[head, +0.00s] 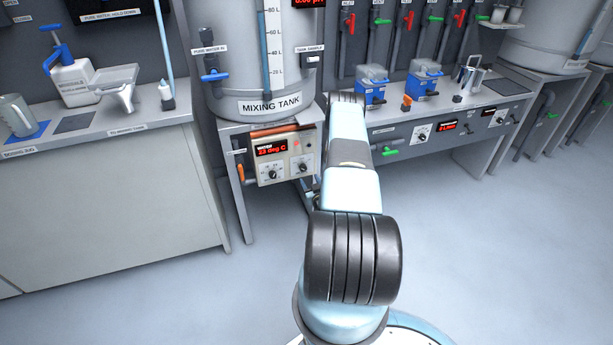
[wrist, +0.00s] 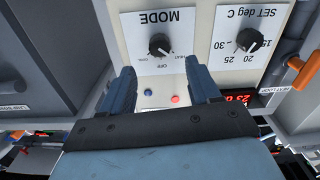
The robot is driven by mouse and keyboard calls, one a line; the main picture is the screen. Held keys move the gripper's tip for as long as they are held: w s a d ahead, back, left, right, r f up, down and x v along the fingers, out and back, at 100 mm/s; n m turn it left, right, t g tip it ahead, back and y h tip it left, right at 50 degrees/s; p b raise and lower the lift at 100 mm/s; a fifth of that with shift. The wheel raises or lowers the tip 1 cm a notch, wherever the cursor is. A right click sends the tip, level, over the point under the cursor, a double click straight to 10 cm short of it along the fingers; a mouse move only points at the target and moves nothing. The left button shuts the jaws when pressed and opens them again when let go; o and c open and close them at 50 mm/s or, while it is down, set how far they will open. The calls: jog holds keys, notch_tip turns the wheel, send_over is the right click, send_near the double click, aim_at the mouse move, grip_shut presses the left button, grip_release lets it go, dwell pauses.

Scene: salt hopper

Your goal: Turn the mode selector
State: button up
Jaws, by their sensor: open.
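The mode selector (wrist: 160,45) is a round black knob on a white plate marked MODE, upside down in the wrist view. Its white pointer slants to the lower right there, toward the HEAT label. In the head view it is the right knob (head: 302,168) on the control box under the mixing tank. My gripper (wrist: 160,68) is open and empty. Its two blue fingers point at the panel, their tips just below the knob in the wrist view, one to each side. The knob appears apart from them. In the head view my arm hides the gripper.
A similar SET deg C knob (wrist: 247,40) sits right of it in the wrist view. Red and blue buttons (wrist: 175,98) show between the fingers. An orange-handled valve (head: 240,174) is left of the box. The mixing tank (head: 270,80) stands above. Floor (head: 180,300) in front is clear.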

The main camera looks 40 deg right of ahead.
jog(key=v, duration=0.5)
jog(key=shift+s+a, duration=0.1)
jog(key=shift+s, duration=0.25)
